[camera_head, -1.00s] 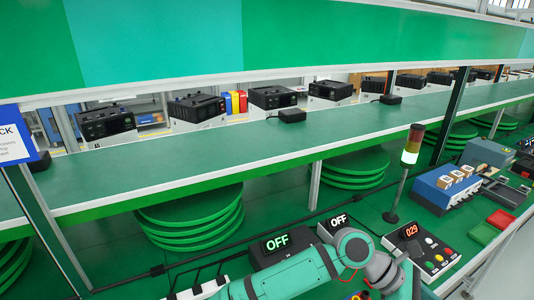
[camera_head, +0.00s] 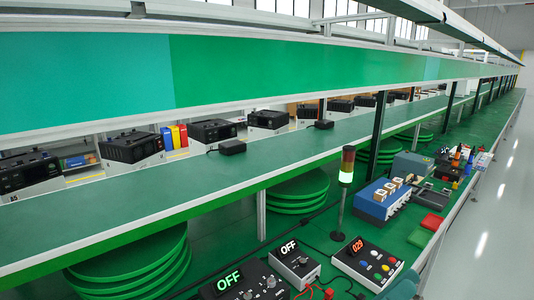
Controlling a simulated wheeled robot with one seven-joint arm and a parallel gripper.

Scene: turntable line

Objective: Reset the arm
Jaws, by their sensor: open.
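My gripper is not in view. The control box (camera_head: 367,262) has a lit red "029" display and several coloured buttons. To its left are a dark device (camera_head: 262,282) with a green "OFF" display and a smaller device (camera_head: 295,263) with a white "OFF" display.
A signal tower (camera_head: 346,180) stands behind the control box, its lower segment lit. A green shelf (camera_head: 200,178) runs above stacked green discs (camera_head: 135,268).

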